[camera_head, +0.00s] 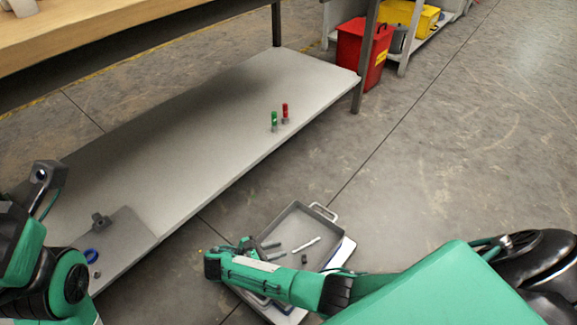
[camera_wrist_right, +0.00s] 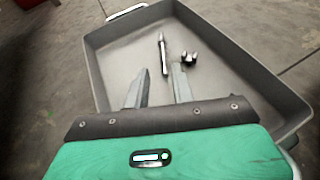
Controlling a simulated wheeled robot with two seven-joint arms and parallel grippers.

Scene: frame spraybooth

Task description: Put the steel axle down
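The steel axle (camera_head: 306,245) is a thin, bright rod lying in the grey tray (camera_head: 294,213) on the floor. It also shows in the right wrist view (camera_wrist_right: 163,52), just beyond my fingertips. My right gripper (camera_head: 278,249) is over the tray; its fingers (camera_wrist_right: 160,72) are apart with nothing held between them. The axle is close to the right-hand finger in the wrist view; I cannot tell whether they touch. My left gripper is not clearly in view; only parts of my left arm show at the left edge.
A small dark metal part (camera_head: 304,259) lies in the tray near the axle. A low grey shelf (camera_head: 200,125) holds a green canister (camera_head: 274,121), a red canister (camera_head: 285,111) and a blue ring (camera_head: 91,255). A red bin (camera_head: 364,52) stands behind. The floor at right is clear.

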